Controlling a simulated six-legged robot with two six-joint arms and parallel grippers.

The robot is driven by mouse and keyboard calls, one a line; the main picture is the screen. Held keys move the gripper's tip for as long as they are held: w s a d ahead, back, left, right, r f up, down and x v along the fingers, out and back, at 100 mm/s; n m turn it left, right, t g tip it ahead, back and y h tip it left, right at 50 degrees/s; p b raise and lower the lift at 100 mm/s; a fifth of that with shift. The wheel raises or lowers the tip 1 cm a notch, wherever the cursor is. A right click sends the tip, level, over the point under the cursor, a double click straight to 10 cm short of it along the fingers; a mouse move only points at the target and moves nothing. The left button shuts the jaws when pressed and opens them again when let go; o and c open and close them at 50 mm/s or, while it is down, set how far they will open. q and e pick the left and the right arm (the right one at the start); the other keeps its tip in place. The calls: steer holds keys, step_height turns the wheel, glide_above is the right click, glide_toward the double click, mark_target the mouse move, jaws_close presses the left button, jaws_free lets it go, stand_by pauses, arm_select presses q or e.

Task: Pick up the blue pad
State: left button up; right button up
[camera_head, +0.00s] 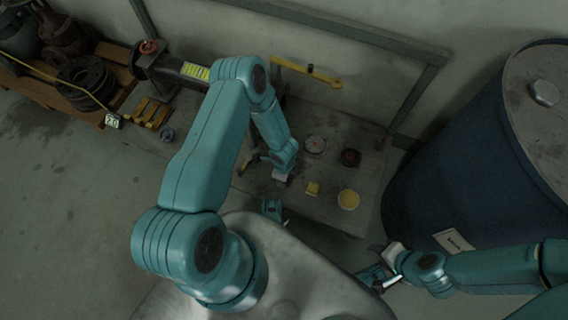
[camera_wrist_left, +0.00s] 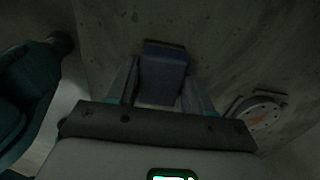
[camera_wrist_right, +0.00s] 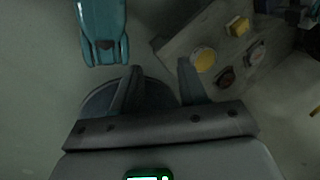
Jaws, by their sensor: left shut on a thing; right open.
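In the left wrist view, the blue pad (camera_wrist_left: 163,76) is a dark blue block between the two fingers of my left gripper (camera_wrist_left: 161,85). The fingers are shut on its sides. A grey concrete-like surface lies behind it; I cannot tell whether the pad touches it. In the head view my left arm reaches down over the low bench, and its wrist hides the pad and fingertips. My right gripper (camera_head: 374,277) is at the lower right of the head view, off the bench's near right corner. In the right wrist view its fingers (camera_wrist_right: 160,80) are apart and empty.
The bench (camera_head: 325,217) holds a yellow block (camera_head: 312,188), a yellow round tin (camera_head: 348,200), a dark red round part (camera_head: 350,157) and a dial gauge (camera_head: 315,144). A large blue drum (camera_head: 430,165) stands right. A pallet (camera_head: 40,88) with metal parts lies at upper left.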

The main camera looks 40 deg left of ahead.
arm_select(q)
step_height(320, 180, up, 20)
steer(key=p, duration=0.7)
steer(key=shift+p, duration=0.35)
arm_select(e)
step_height(320, 180, up, 7)
steer(key=s+a, duration=0.1)
steer(key=shift+s+a+n+g, duration=0.15)
steer(key=shift+s+n+g, duration=0.1)
steer(key=shift+n+g, duration=0.05)
arm_select(q)
steer(key=shift+f, duration=0.1)
steer(key=shift+o, duration=1)
steer(key=shift+c, duration=0.4)
